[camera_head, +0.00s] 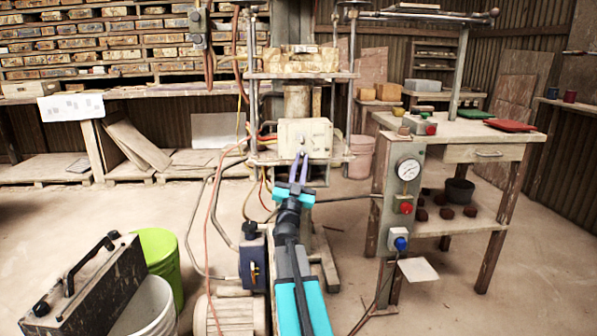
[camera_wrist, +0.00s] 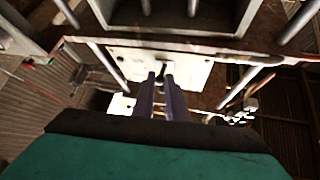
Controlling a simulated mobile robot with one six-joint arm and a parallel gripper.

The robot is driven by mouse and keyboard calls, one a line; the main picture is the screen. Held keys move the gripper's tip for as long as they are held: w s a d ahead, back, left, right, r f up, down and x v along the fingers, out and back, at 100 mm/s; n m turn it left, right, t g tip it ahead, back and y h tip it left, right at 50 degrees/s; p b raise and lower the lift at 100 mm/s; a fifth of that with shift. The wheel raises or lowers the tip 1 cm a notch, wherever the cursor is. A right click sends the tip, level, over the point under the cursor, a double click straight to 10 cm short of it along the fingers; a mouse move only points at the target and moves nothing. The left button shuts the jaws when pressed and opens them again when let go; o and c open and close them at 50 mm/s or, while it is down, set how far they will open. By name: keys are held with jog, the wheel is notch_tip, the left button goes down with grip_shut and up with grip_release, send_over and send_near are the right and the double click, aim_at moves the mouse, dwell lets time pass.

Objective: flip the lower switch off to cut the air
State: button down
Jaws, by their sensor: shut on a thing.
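A cream switch box (camera_head: 318,132) is mounted on the front of the press. It also shows in the wrist view (camera_wrist: 194,73). My gripper (camera_head: 302,158) reaches up to the lower front of this box. In the wrist view my gripper's two purple fingers (camera_wrist: 160,82) meet a small dark switch lever (camera_wrist: 162,68) on the box face. The fingers are shut on that lever, and their tips hide part of it. I cannot tell from these frames which way the lever points, or read any marking on the box.
A post with a pressure gauge (camera_head: 408,169), a red knob (camera_head: 406,208) and a blue plug (camera_head: 401,243) stands to the right beside a wooden table (camera_head: 470,130). Hoses and cables hang left of the press. A blue box (camera_head: 253,258) and buckets (camera_head: 157,250) stand lower left.

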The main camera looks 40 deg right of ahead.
jog(key=shift+w+d+f+m+h+b, duration=0.15)
jog(key=shift+f+h+b, duration=0.25)
jog(key=shift+b, duration=0.5)
jog(key=shift+w+d+f+m+h+b, duration=0.1)
jog(key=shift+w+f+m+h+b, duration=0.25)
jog(key=shift+b, duration=0.5)
jog(key=shift+s, duration=0.1)
jog(key=shift+r+m+h+b, duration=0.1)
jog(key=shift+m+h+b, duration=0.3)
jog(key=shift+b, duration=0.35)
jog(key=c, duration=1.8)
grip_release()
jog(key=shift+o, duration=0.2)
jog(key=shift+s+a, duration=0.1)
